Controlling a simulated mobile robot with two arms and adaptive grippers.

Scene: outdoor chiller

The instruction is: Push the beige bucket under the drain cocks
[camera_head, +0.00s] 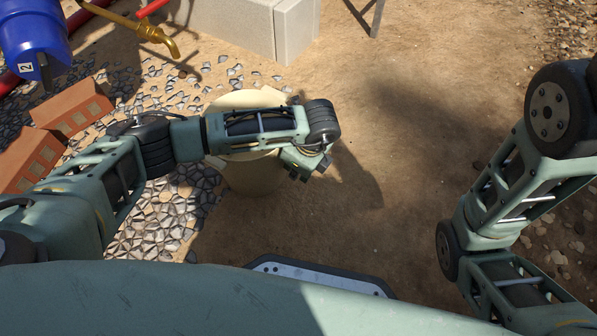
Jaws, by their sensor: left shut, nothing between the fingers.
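The beige bucket (252,176) stands upright on the ground left of the middle, at the edge of the stone paving. My left forearm crosses over it and hides much of its top. My left gripper (318,172) is shut and empty at the bucket's right side; I cannot tell whether it touches the bucket. A yellow drain cock (158,36) sticks out at the top left, beyond the bucket. My right arm shows at the right, but its gripper is out of view.
Orange bricks (72,108) lie at the left. A blue cylinder (35,36) marked 2 and red pipes are at the top left. A pale concrete block (295,30) stands at the top. Bare sandy ground (420,130) is open to the right of the bucket.

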